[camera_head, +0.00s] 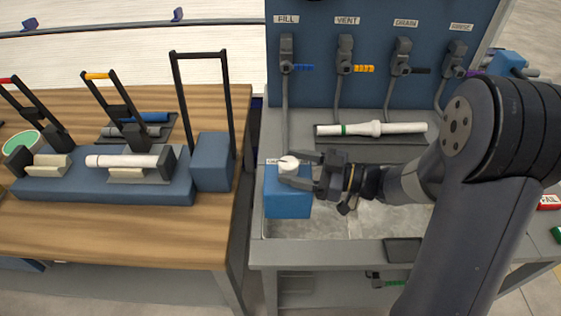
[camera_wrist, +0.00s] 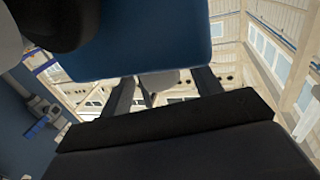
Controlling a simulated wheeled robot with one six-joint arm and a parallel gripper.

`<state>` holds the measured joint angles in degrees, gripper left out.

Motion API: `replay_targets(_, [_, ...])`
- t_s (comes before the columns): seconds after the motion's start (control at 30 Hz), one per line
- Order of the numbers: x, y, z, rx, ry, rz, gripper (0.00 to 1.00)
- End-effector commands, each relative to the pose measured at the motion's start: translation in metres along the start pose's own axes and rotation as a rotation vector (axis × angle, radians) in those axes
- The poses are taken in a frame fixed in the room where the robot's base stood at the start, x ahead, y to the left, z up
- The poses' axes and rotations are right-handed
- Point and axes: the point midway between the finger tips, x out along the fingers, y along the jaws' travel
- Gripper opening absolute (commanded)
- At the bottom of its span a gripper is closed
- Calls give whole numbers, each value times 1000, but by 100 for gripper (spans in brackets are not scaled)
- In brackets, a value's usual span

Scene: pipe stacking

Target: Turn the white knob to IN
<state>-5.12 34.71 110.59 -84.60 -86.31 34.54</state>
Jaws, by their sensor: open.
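The white knob (camera_head: 288,166) sits on top of a blue box (camera_head: 288,204) at the left side of the grey bench. A small label (camera_head: 272,161) beside it is partly hidden and too small to read, so I cannot tell the knob's setting. My gripper (camera_head: 297,169) reaches in from the right, with one finger on the far side of the knob and one on the near side. The fingers look open around it; contact is unclear. In the wrist view, a pale rounded piece, seemingly the knob (camera_wrist: 160,82), shows between the two fingers, below the blue box (camera_wrist: 150,45).
A blue panel (camera_head: 385,90) with several valve handles stands behind. A white pipe (camera_head: 400,128) lies on a dark tray behind my gripper. The wooden table (camera_head: 120,232) at left carries a blue clamp fixture (camera_head: 100,190) with tall black handles.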

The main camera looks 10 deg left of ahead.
Motion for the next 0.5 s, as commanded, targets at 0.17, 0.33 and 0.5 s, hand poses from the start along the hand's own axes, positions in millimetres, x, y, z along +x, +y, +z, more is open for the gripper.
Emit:
replay_targets(0.17, [24,0,0,-1,0,-1,60])
replay_targets(0.33, [35,0,0,0,0,1,60])
replay_targets(0.5, [37,0,0,0,-1,1,60])
